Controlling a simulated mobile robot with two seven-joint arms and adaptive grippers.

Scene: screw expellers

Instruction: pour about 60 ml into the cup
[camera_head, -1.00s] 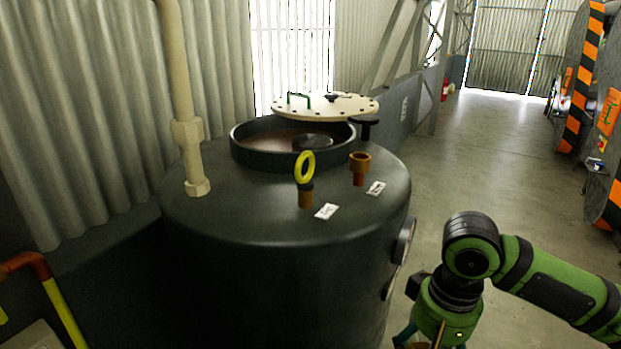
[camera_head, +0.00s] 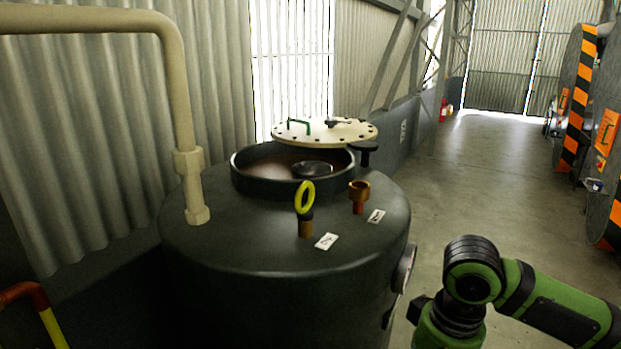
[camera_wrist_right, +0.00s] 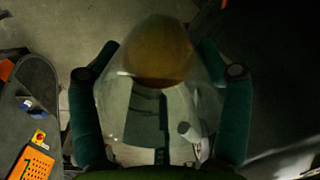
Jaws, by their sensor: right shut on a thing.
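My right gripper (camera_wrist_right: 160,100) is shut on a clear, see-through vessel (camera_wrist_right: 118,95), with one dark green finger on each side of it. A brown-orange patch, perhaps liquid, shows in the vessel's upper part in the right wrist view. In the head view my right arm comes in at the lower right, beside the tank, and its gripper is below the frame. I cannot make out a separate cup in either view. My left gripper is not in view.
A large dark tank (camera_head: 265,265) stands in the middle, its round mouth open and its pale lid (camera_head: 325,132) swung to the back. A beige pipe (camera_head: 176,90) stands left. Floor (camera_head: 480,180) is clear at right.

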